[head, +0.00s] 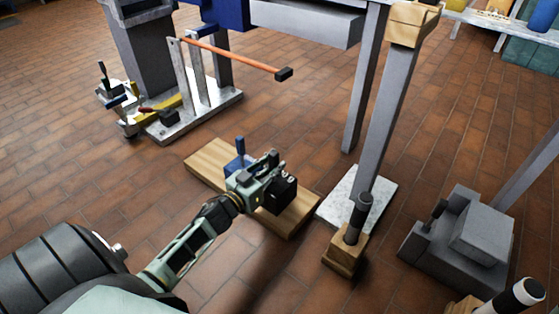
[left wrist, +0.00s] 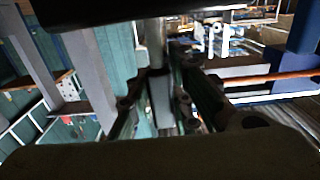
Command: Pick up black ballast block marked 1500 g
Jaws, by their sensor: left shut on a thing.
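A black block (head: 281,192), which I take to be the ballast block, is at my left gripper (head: 268,176) over the wooden board (head: 208,158). The gripper hides part of it, and its 1500 g marking is not readable. My left gripper is shut on it. I cannot tell whether the block touches the board or hangs just above it. In the left wrist view a pale upright post (left wrist: 158,95) shows between the dark fingers. A blue block (head: 237,163) with an upright handle stands on the board just behind the gripper. My right gripper is not in view.
A black-handled post (head: 357,217) stands on a wooden base right of the board. A grey stepped block (head: 470,235) lies farther right. A metal stand with an orange bar (head: 235,57) is behind. Tiled floor is clear left of the board.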

